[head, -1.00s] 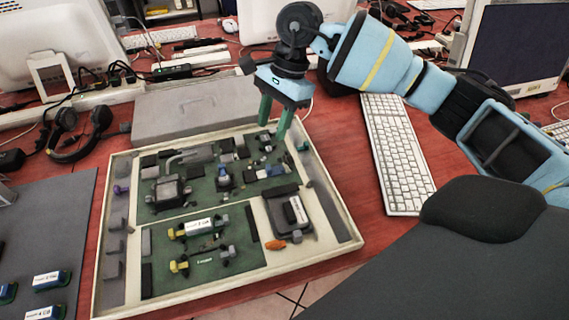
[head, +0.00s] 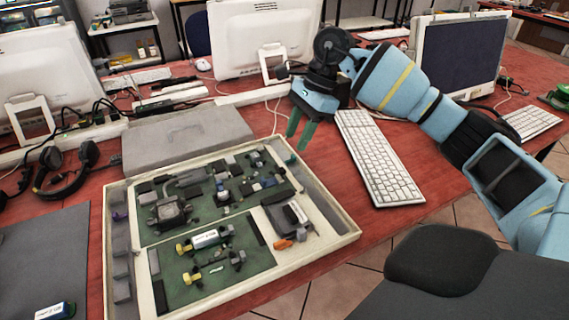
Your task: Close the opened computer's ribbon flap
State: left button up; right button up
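The opened computer is a shallow cream case (head: 329,240) lying flat on the red table, with green circuit boards (head: 232,262) and dark parts inside. Small connectors (head: 256,160) sit at the far right corner of its upper board; I cannot tell which small part is the ribbon flap or how it stands. My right gripper (head: 298,136) points down beyond the case's far right corner. Its two green fingers are apart with nothing between them. My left gripper is out of view.
A closed grey case (head: 186,138) lies behind the computer. A white keyboard (head: 378,160) is to its right. A dark mat (head: 45,250) lies at left, with headphones (head: 66,170) behind it. Monitors and cables stand at the back. Red table shows between computer and keyboard.

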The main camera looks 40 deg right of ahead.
aim_at(283, 169)
jog(key=x, duration=0.6)
jog(key=shift+x, duration=0.95)
